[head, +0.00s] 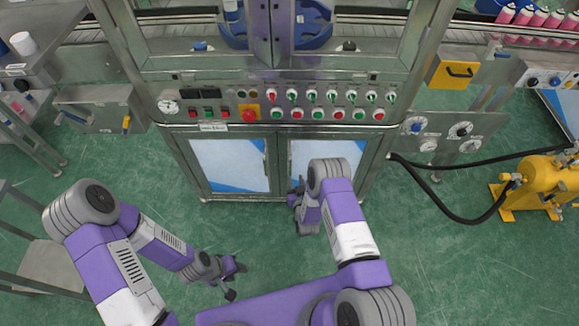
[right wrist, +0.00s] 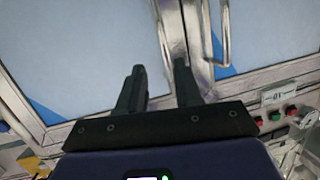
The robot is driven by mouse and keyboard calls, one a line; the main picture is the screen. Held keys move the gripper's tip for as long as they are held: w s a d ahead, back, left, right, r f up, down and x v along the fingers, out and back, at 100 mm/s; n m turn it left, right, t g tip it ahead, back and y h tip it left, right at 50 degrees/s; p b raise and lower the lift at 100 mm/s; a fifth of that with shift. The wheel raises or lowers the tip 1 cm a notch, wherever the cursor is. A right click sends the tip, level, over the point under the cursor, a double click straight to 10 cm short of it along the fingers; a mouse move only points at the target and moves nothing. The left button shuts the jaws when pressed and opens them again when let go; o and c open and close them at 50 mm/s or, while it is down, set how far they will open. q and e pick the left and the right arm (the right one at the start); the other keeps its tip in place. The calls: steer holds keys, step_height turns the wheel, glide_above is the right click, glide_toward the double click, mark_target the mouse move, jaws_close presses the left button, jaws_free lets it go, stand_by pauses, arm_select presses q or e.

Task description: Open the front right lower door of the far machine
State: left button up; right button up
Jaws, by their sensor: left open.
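The machine's front right lower door (head: 331,148) is a pale panel in a metal frame, shut, partly hidden behind my right arm. In the right wrist view this door (right wrist: 75,50) fills the left side. Its upright bar handle (right wrist: 161,35) shows between and beyond my fingertips. My right gripper (head: 296,190) is in front of the door near its handle side. In the right wrist view the right gripper (right wrist: 160,68) has its fingers apart with nothing held; contact with the handle cannot be told. My left gripper (head: 236,277) is open and empty, low over the floor.
The left lower door (head: 228,165) is shut, with its own handle (right wrist: 223,35) close beside. A control panel (head: 290,100) with several buttons runs above the doors. A yellow pump (head: 545,183) with a black hose stands right. Green floor before the machine is clear.

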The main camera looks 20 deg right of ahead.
mark_target(290, 162)
steer(key=w+t+b, duration=0.1)
steer(key=w, duration=0.2)
steer(key=w+t+b, duration=0.1)
steer(key=w, duration=0.2)
steer(key=w+r+b, duration=0.1)
steer(key=w, duration=0.2)
steer(key=shift+w+d+n+t, duration=0.1)
steer(key=shift+w+n+t, duration=0.05)
steer(key=shift+n+t, duration=0.25)
jaws_close()
